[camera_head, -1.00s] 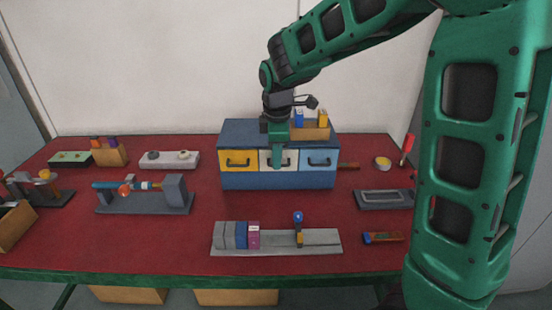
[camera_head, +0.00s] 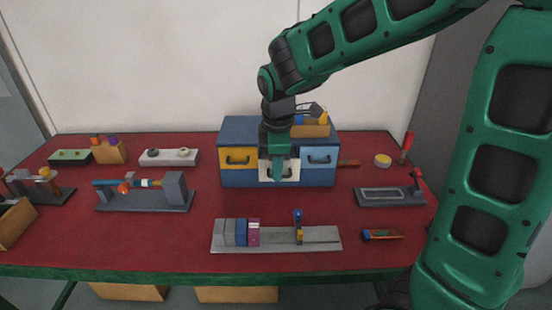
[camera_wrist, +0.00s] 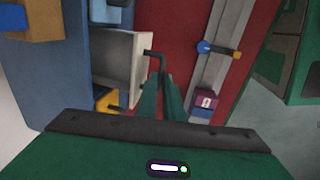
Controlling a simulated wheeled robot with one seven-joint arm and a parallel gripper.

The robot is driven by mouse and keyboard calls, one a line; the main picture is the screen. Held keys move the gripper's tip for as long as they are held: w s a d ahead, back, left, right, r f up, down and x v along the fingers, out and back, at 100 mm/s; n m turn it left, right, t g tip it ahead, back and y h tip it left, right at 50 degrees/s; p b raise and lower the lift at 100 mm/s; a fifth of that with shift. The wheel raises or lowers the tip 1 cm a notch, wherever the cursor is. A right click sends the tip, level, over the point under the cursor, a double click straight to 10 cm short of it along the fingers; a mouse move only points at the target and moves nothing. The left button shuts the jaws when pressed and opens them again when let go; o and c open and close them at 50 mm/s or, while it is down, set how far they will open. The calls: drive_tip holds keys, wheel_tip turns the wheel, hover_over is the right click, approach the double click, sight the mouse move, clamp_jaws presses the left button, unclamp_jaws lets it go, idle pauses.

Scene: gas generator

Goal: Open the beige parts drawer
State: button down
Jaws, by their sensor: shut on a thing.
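The beige parts drawer (camera_head: 293,173) is the middle one of three in the blue cabinet (camera_head: 240,181). It stands partly out of the cabinet, its front ahead of its neighbours. In the wrist view the drawer (camera_wrist: 125,62) juts from the cabinet side (camera_wrist: 62,85), and its black handle (camera_wrist: 154,53) runs to my fingertips. My gripper (camera_head: 278,176) points down in front of the drawer, shut on the handle. The wrist view shows its green fingers (camera_wrist: 163,85) around the handle. My fingers hide part of the drawer front and handle.
A yellow drawer (camera_head: 238,160) and a light blue drawer (camera_head: 319,160) flank it, both shut. A tan bin (camera_head: 312,131) sits on the cabinet top. A grey rail fixture (camera_head: 275,239) with blocks lies in front, with clear red tabletop (camera_head: 270,205) between.

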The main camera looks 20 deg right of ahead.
drive_tip(key=s, duration=0.1)
drive_tip(key=s+a, duration=0.1)
drive_tip(key=s, duration=0.2)
drive_tip(key=shift+s+a+r, duration=0.1)
drive_tip(key=shift+s+a, duration=0.1)
drive_tip(key=shift+a, duration=0.05)
drive_tip(key=c, duration=1.9)
unclamp_jaws()
wheel_tip(320, 180, up, 10)
drive_tip(key=s, duration=0.1)
drive_tip(key=shift+s+a+r, duration=0.25)
drive_tip(key=shift+s, duration=0.15)
